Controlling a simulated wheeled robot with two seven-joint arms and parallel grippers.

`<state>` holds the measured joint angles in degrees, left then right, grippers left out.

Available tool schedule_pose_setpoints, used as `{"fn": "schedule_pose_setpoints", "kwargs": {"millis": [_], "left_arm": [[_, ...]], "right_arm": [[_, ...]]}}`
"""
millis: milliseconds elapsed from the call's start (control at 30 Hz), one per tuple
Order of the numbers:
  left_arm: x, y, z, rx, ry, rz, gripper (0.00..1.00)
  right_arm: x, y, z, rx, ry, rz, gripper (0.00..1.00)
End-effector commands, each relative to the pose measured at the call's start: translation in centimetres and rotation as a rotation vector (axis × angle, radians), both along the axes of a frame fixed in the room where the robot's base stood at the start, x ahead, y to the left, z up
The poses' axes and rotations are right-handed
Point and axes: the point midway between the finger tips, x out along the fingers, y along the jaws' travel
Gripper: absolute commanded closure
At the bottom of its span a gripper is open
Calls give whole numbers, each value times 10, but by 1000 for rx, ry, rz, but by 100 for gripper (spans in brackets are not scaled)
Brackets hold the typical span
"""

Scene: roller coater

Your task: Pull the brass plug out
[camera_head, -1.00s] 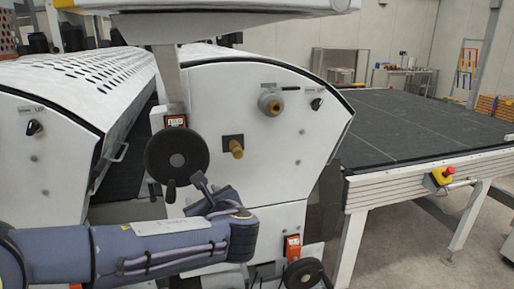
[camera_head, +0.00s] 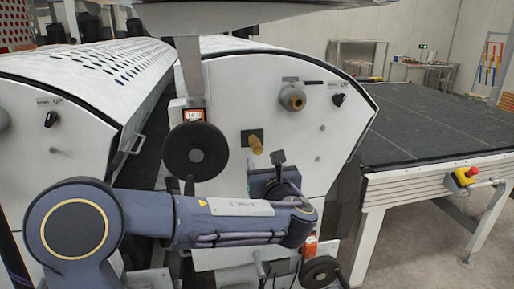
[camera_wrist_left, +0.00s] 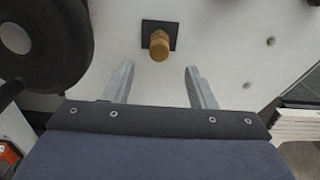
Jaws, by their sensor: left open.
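The brass plug (camera_head: 255,144) sticks out of a dark square plate (camera_head: 247,137) on the white machine's end panel (camera_head: 228,110). In the left wrist view the plug (camera_wrist_left: 159,46) shows beyond and between the two fingers, near the top. My left gripper (camera_wrist_left: 160,84) is open and empty, apart from the plug. In the head view my left gripper (camera_head: 269,162) is just below and right of the plug, partly hidden by its own wrist. My right gripper does not show.
A black handwheel (camera_head: 195,152) is close left of the plug; it also shows in the left wrist view (camera_wrist_left: 72,45). A grey round fitting with a brass centre (camera_head: 292,98) is above right. A second handwheel (camera_head: 320,272) is low. A black-topped conveyor table (camera_head: 440,130) stands right.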

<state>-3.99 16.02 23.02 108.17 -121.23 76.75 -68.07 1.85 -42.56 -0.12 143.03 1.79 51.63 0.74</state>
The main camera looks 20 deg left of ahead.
Motion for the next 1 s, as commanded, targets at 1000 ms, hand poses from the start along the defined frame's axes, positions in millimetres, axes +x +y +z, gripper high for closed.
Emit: {"fn": "schedule_pose_setpoints", "kwargs": {"millis": [1000], "left_arm": [[66,50,0,0,0,0,49]], "right_arm": [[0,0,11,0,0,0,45]]}}
